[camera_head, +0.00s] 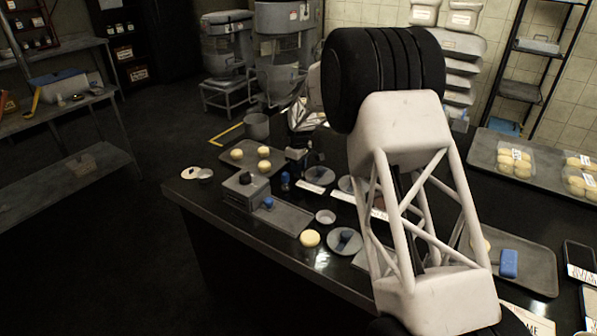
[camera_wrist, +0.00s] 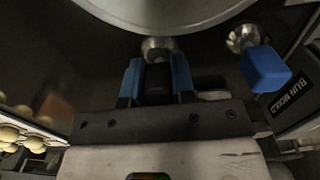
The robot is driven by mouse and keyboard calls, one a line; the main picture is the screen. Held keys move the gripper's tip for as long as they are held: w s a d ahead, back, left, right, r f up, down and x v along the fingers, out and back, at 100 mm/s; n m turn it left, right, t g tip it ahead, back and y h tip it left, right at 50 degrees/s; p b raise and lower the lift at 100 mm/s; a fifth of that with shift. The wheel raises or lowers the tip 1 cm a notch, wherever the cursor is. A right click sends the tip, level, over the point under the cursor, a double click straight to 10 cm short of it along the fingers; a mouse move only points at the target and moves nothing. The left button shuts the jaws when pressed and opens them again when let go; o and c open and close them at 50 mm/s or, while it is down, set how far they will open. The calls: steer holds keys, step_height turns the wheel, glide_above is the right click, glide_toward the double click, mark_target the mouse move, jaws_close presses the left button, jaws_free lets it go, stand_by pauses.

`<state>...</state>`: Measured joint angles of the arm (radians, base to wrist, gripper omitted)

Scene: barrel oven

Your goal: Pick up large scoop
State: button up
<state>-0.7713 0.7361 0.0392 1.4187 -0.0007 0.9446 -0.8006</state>
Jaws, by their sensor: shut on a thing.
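In the wrist view my gripper (camera_wrist: 157,82) has blue fingertips on both sides of a dark handle (camera_wrist: 158,80). It is shut on this handle. A rounded metal end (camera_wrist: 158,46) shows just beyond it; this looks like the large scoop, partly hidden by the fingers. A second metal tool with a blue handle (camera_wrist: 265,68) stands to the right, apart from the fingers. In the head view my gripper (camera_head: 297,156) is small and dark above the counter, and the held scoop cannot be made out there.
A large round pale pan (camera_wrist: 160,8) lies close beyond the fingers. A block labelled "BUN MOULD" (camera_wrist: 292,98) is at right. In the head view, a tray of buns (camera_head: 237,159), a grey box (camera_head: 243,193) and small dishes (camera_head: 326,217) crowd the counter (camera_head: 200,212).

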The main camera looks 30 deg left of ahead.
steer(key=shift+r, duration=0.1)
steer(key=shift+c, duration=0.4)
steer(key=shift+r, duration=4.9)
steer(key=w+d+r+m, duration=0.2)
steer(key=w+d+m, duration=0.15)
steer(key=d, duration=0.65)
steer(key=w+d+r+m, duration=0.15)
steer(key=w+d, duration=0.35)
steer(key=d, duration=0.6)
steer(key=w+d+r+m, duration=0.2)
steer(key=w+d+m, duration=0.15)
steer(key=d, duration=0.65)
steer(key=d+r+m, duration=0.3)
steer(key=d+m, duration=0.3)
steer(key=d, duration=2.5)
steer(key=s+a+f+n, duration=0.2)
steer(key=s+a+n, duration=0.2)
steer(key=a, duration=0.5)
steer(key=s+a+f+n, duration=0.3)
steer(key=s+a+n, duration=0.2)
steer(key=a, duration=0.4)
steer(key=s+a+f+n, duration=0.2)
steer(key=s+a+n, duration=0.3)
steer(key=a, duration=0.4)
steer(key=shift+f, duration=0.25)
